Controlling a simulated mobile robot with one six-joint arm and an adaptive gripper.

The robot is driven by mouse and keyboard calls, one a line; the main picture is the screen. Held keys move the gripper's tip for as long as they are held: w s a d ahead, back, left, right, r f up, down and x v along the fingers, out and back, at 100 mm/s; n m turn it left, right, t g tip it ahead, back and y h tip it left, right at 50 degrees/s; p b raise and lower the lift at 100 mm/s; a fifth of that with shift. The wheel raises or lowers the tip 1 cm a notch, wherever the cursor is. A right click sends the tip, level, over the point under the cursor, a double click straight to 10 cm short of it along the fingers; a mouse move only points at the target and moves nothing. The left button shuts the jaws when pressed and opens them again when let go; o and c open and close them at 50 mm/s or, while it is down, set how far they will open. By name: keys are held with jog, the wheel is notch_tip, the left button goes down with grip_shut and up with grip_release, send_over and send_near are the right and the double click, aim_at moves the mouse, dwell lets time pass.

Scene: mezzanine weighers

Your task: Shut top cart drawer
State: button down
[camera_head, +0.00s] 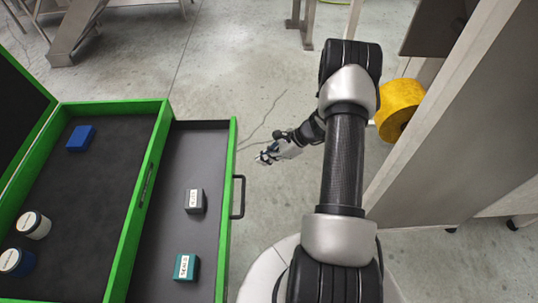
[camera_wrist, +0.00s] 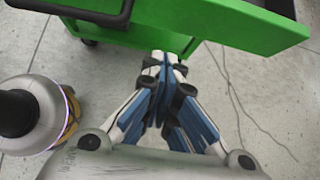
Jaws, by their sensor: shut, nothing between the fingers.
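The green cart (camera_head: 112,108) stands at the left with its top drawer (camera_head: 208,127) pulled out to the right. A grey box (camera_head: 195,201) and a teal box (camera_head: 186,267) lie in the drawer. Its black handle (camera_head: 240,197) is on the drawer front's outer face. My gripper (camera_head: 262,159) is shut and empty, a little right of the drawer front and beyond the handle in the head view. In the wrist view the closed fingertips (camera_wrist: 165,62) point toward the green drawer front (camera_wrist: 200,25). The handle (camera_wrist: 95,10) shows at upper left. Contact cannot be told.
The cart's upper tray holds a blue block (camera_head: 80,138), a white-labelled jar (camera_head: 34,225) and a blue-lidded jar (camera_head: 16,263). A grey metal structure (camera_head: 450,130) with a yellow roll (camera_head: 400,103) stands at the right.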

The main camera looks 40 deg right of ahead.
jog(key=w+a+f+b, duration=0.1)
jog(key=w+a+f, duration=0.2)
jog(key=a, duration=0.3)
jog(key=shift+w+f, duration=0.15)
jog(key=shift+w, duration=0.45)
jog(key=shift+a, duration=0.1)
jog(key=b, duration=0.5)
send_near(168, 170)
jog(key=x, duration=0.4)
jog(key=shift+f, duration=0.45)
jog(key=shift+w+a, duration=0.3)
jog(key=shift+a, duration=0.05)
jog(key=shift+a+r, duration=0.1)
jog(key=shift+w, duration=0.1)
jog(key=shift+b, duration=0.3)
